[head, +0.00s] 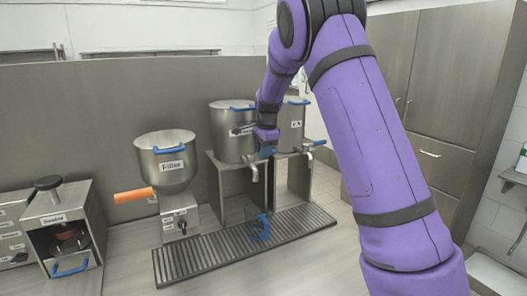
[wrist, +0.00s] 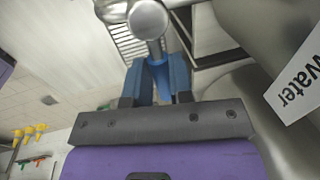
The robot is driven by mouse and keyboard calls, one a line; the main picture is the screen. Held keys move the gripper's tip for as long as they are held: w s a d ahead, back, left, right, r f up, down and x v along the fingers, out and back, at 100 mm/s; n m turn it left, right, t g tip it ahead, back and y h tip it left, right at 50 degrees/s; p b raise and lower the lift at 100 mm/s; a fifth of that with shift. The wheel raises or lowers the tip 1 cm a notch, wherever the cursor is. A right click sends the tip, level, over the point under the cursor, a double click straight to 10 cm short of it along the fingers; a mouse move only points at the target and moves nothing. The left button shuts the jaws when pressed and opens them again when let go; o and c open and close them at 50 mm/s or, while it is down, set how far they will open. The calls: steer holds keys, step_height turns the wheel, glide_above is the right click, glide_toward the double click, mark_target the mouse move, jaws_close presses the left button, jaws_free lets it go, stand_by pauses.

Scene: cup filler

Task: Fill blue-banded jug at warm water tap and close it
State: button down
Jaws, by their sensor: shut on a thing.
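A clear jug with blue parts (head: 258,224) stands upright on the drip grate, roughly below the left metal tap (head: 255,174). Its water level is too small to make out. My gripper (head: 266,150) is at the top of this tap, in front of the left steel tank (head: 228,138). In the wrist view my gripper (wrist: 160,80) is shut at the tap's blue lever, just behind the round metal tap body (wrist: 148,20). The lever is largely hidden by the fingers. A label (wrist: 300,85) reading "water" shows on the tank beside it; any word before it is cut off.
A second tank (head: 291,125) with a blue-levered tap (head: 314,146) stands to the right, partly behind my arm. The slotted drip grate (head: 195,262) runs below. A steel funnel filler (head: 165,160) with an orange handle (head: 134,195) and a dark-knobbed machine (head: 62,225) stand left.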

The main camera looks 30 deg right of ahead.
steer(key=shift+s+a+m+h, duration=0.15)
steer(key=shift+s+m, duration=0.2)
steer(key=shift+m, duration=0.55)
steer(key=shift+s+m+h, duration=0.15)
steer(key=shift+s+m, duration=0.2)
steer(key=shift+m, duration=0.55)
steer(key=shift+s+a+m+h, duration=0.2)
steer(key=shift+s+m, duration=0.1)
steer(key=shift+m, duration=0.55)
steer(key=shift+s+a+m+h, duration=0.1)
steer(key=shift+s+a+m, duration=0.15)
steer(key=shift+m, duration=0.6)
steer(key=shift+s+a+m+g, duration=0.2)
steer(key=shift+s+m, duration=0.05)
steer(key=shift+m, duration=0.5)
steer(key=shift+s+a+m+g, duration=0.2)
steer(key=shift+m, duration=0.55)
stand_by(3.0)
